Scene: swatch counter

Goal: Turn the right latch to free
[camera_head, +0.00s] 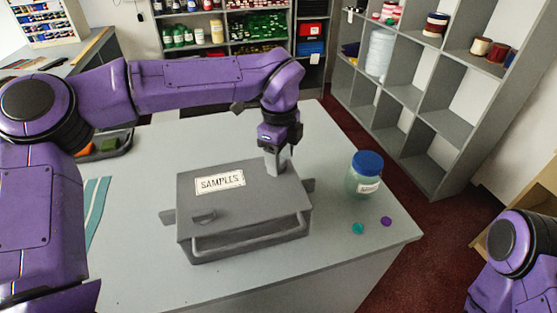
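A grey case (245,215) labelled SAMPLES stands on the counter, its lid down. I cannot tell whether the fingers are shut on anything. My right arm shows only partly at the lower right edge; its gripper is out of view.
A jar with a blue lid (365,176) stands right of the case, with a teal disc (358,228) and a purple disc (386,221) near it. The light grey counter (290,270) is clear in front. Shelves (425,100) stand behind to the right.

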